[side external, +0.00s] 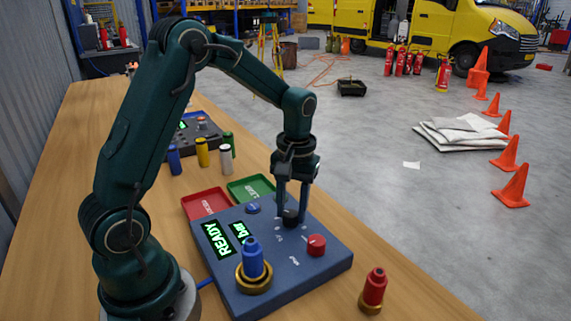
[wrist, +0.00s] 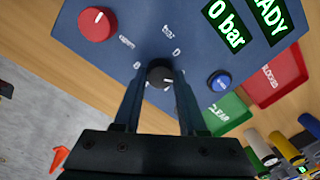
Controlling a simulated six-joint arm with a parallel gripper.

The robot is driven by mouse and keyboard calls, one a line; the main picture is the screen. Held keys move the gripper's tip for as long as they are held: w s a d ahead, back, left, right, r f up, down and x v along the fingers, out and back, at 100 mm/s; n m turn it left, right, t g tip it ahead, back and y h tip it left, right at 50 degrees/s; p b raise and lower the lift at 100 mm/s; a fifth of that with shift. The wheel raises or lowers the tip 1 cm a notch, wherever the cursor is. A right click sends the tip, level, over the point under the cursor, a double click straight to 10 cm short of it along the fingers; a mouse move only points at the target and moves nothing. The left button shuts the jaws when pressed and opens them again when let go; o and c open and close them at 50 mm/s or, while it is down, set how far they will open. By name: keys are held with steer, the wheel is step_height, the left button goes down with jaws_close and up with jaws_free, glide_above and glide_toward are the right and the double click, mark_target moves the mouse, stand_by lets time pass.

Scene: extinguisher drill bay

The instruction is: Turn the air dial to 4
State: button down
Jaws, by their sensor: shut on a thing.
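The air dial (side external: 291,216) is a small black knob on the blue-grey control panel (side external: 320,276). My gripper (side external: 292,205) points straight down over the panel, with its two fingers on either side of the dial, shut on it. In the wrist view, the dial (wrist: 160,75) sits between the fingertips (wrist: 158,84), with small white scale marks around it. I cannot tell for sure which mark its pointer faces. The green display (wrist: 224,26) reads 0 bar, and the display beside it (wrist: 272,14) reads READY.
A red knob (side external: 316,245) and a blue button (side external: 253,208) flank the dial. A blue cylinder (side external: 252,259) stands in a brass ring on the panel. Red (side external: 205,204) and green (side external: 252,188) trays lie behind. A red cylinder (side external: 375,286) stands near the table's edge.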

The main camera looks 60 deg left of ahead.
mark_target(292, 214)
steer(key=m, duration=0.5)
steer(key=shift+m, duration=0.3)
steer(key=m, duration=0.5)
steer(key=shift+d+t, duration=0.1)
steer(key=shift+t, duration=0.2)
steer(key=shift+m, duration=0.3)
steer(key=shift+c, duration=2.3)
jaws_free()
steer(key=shift+d+r, duration=0.1)
steer(key=shift+r, duration=2.5)
